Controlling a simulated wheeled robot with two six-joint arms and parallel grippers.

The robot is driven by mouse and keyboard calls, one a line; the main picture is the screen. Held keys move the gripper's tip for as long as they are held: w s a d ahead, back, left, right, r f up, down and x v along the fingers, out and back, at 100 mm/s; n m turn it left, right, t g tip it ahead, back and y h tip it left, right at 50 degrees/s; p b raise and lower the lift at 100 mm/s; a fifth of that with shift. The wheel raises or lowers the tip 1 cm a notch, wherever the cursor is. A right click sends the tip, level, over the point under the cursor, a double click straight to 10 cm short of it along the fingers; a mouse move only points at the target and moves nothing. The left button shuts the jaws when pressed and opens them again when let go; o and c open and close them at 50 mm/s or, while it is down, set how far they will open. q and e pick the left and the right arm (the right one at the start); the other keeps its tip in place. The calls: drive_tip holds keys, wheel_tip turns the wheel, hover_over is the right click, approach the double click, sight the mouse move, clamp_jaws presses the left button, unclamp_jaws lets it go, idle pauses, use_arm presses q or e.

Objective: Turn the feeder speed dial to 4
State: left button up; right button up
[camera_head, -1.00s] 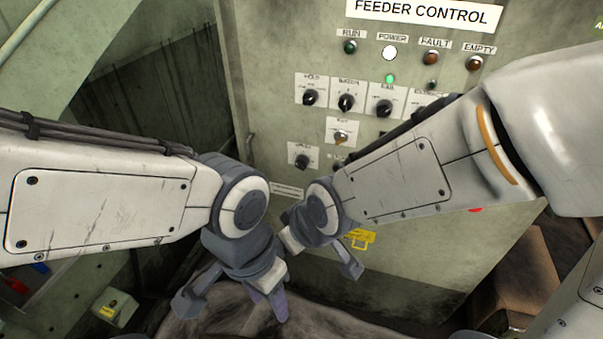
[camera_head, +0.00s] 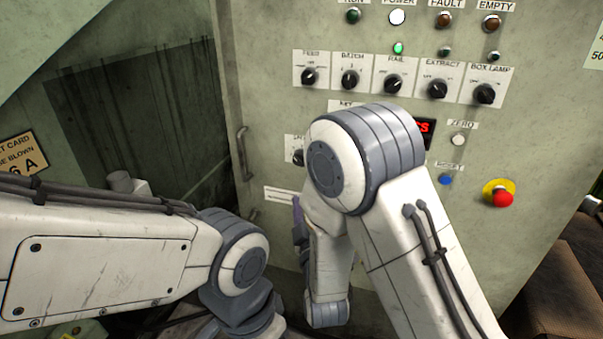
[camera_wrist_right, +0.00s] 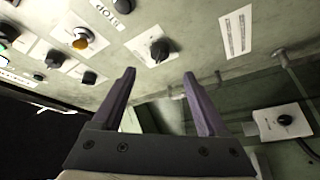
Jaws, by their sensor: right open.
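In the wrist view a black knob (camera_wrist_right: 160,50) on a white plate sits ahead of my right gripper (camera_wrist_right: 158,74). The gripper's two purple fingers are spread and empty, one on either side of the knob's line, apart from it. In the head view the lower-left knob (camera_head: 298,157) is mostly hidden behind my right arm, and its label cannot be read. It looks like the same knob. Its pointer setting is not legible. A sliver of purple right finger shows below it. My left arm comes in low at left; its fingers are out of frame.
Above is a row of labelled knobs, including batch (camera_head: 350,79), rail (camera_head: 393,83) and extract (camera_head: 437,89). A red emergency button (camera_head: 502,198) and blue button (camera_head: 445,180) are at right.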

drive_tip(key=x, duration=1)
drive_tip(key=shift+p, duration=0.4)
clamp_jaws()
